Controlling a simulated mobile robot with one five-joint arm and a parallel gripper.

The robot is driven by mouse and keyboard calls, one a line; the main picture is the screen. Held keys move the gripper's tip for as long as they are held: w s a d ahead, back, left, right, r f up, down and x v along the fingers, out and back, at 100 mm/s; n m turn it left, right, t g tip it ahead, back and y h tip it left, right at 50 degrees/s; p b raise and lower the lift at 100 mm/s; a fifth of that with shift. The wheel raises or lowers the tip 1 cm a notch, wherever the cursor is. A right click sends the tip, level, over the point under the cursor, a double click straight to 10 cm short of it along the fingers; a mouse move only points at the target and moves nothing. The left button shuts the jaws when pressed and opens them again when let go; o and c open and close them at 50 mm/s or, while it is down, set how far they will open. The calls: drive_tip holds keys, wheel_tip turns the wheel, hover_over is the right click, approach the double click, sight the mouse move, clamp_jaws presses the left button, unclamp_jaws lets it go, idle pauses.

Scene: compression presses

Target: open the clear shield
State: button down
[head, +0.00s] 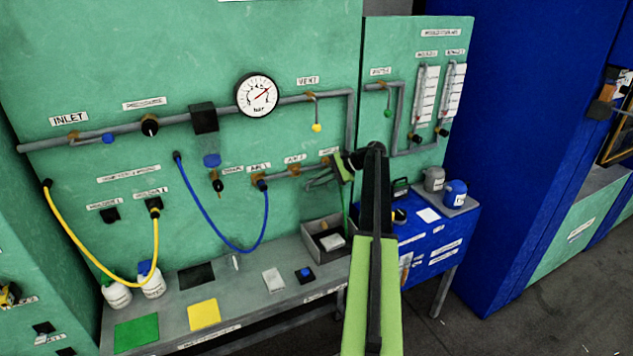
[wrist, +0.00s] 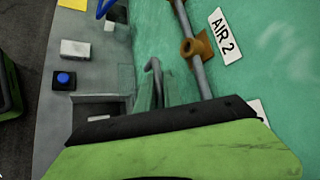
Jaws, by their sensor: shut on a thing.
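My gripper (head: 345,166) is at the wall panel's lower pipe, by the right-hand label past AIR 2, above the grey open box. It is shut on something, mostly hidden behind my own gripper. Pale, see-through greenish flaps (wrist: 146,95) show just past the gripper in the wrist view, around a grey hooked rod (wrist: 155,72). They look like the clear shield, but its outline is hard to make out. In the head view the shield cannot be told clearly from the green panel.
The pipe (head: 294,171) with brass fittings runs close beside my gripper. The grey open box (head: 308,228) sits on the bench below. A blue hose (head: 205,211) and a yellow hose (head: 88,255) hang to the left. A blue cart (head: 446,228) stands at right.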

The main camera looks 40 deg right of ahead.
drive_tip(key=c, duration=1.8)
unclamp_jaws()
drive_tip(key=p+v, duration=0.9)
drive_tip(key=v, duration=0.8)
drive_tip(key=shift+s+r+p, duration=0.1)
drive_tip(key=shift+r+p, duration=0.15)
drive_tip(key=shift+p, duration=0.05)
